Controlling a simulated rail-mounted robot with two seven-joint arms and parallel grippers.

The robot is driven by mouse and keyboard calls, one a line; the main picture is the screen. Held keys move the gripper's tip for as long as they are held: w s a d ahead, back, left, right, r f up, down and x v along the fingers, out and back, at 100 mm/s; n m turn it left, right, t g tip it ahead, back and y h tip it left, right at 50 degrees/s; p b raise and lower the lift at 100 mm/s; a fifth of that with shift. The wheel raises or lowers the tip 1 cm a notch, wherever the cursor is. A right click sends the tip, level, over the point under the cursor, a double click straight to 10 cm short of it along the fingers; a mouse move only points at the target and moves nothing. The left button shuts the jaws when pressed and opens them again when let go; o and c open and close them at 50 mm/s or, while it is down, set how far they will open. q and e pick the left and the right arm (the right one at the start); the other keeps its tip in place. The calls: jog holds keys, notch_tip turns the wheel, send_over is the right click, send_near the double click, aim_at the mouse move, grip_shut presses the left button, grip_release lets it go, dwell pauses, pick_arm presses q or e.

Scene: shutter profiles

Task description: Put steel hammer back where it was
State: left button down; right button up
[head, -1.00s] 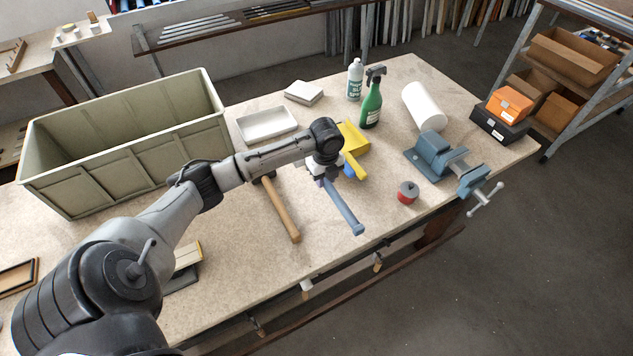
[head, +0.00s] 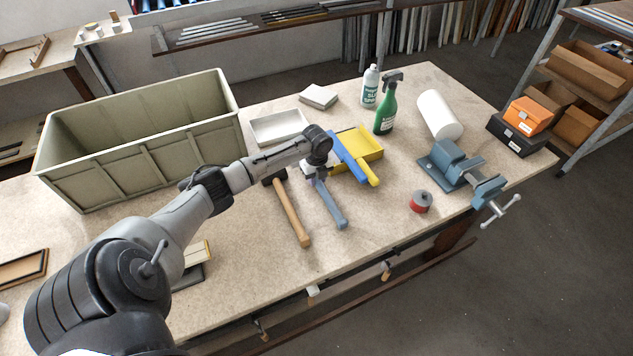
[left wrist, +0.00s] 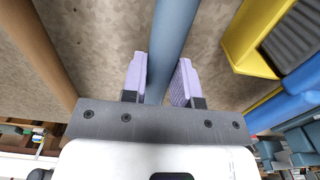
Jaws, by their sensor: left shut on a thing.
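The steel hammer's blue-grey handle (head: 332,208) points toward the front edge of the bench. Its head is hidden behind my left gripper (head: 315,172) in the head view. In the left wrist view the handle (left wrist: 172,35) runs between the two pale purple fingers of the left gripper (left wrist: 162,85), which is shut on it. I cannot tell whether the hammer touches the bench. A second hammer with a wooden handle (head: 291,212) and dark head lies close by on the left. My right gripper is not in view.
A white tray (head: 280,127), large green-grey crate (head: 215,125), red-grey roll (head: 421,202) and blue vise (head: 450,165) stand around. The bench front (head: 370,225) is clear.

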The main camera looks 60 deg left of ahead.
pick_arm(q)
jog(key=shift+f, duration=0.95)
jog(key=shift+f, duration=0.1)
jog(key=c, duration=0.9)
grip_release()
notch_tip(320, 180, up, 12)
jog(key=shift+r+p, duration=0.1)
jog(key=shift+p, duration=0.5)
